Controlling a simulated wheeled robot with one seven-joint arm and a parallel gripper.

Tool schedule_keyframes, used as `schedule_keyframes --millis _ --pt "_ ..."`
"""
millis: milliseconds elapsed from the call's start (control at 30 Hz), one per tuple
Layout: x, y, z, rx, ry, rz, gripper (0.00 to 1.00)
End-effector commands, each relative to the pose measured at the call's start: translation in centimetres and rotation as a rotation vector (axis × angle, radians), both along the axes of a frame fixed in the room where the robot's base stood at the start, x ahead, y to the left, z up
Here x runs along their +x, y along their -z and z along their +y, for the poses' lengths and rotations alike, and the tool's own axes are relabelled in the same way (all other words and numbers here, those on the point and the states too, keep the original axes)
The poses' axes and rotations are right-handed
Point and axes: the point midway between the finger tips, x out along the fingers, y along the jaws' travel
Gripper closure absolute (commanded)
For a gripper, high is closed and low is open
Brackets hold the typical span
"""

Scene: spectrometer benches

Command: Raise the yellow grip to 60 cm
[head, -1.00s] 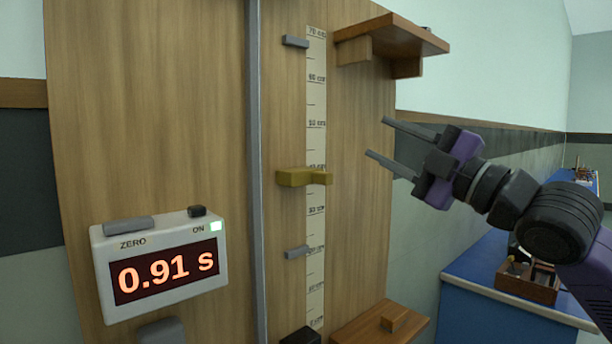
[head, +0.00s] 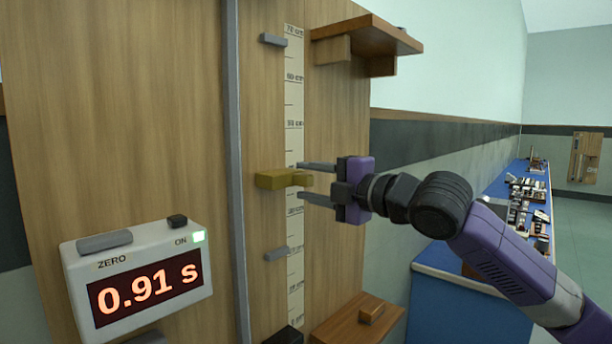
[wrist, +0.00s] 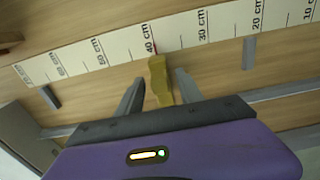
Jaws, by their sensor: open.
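The yellow grip (head: 284,179) sits on the upright scale (head: 294,95) on the wooden board. In the wrist view the grip (wrist: 159,78) lies beside the 40 cm mark, close to a thin red line. My gripper (head: 301,181) is open, to the right of the grip, with one finger above and one below its level. In the wrist view my two fingers (wrist: 155,92) stand on either side of the grip's near end, with gaps visible. I cannot tell how far the grip reaches between them.
Grey stubs stick out above (head: 274,40) and below (head: 277,254) the grip. A grey vertical rail (head: 237,170) runs left of the scale. A timer (head: 137,279) reads 0.91 s. A wooden shelf (head: 366,37) overhangs at upper right, another (head: 345,325) is below.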

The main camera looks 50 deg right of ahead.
Motion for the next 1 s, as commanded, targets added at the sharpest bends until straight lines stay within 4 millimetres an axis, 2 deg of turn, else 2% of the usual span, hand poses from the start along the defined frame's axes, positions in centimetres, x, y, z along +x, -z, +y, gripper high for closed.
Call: schedule_keyframes --millis 133,400,633,1000 --pt "0.89 -0.07 0.03 0.0 0.0 -0.001 0.56" --pt "1.02 0.02 0.04 0.0 0.0 -0.001 0.56" --pt "1.0 0.02 0.04 0.0 0.0 -0.001 1.0" --pt "0.98 0.04 0.04 0.0 0.0 0.0 1.0"
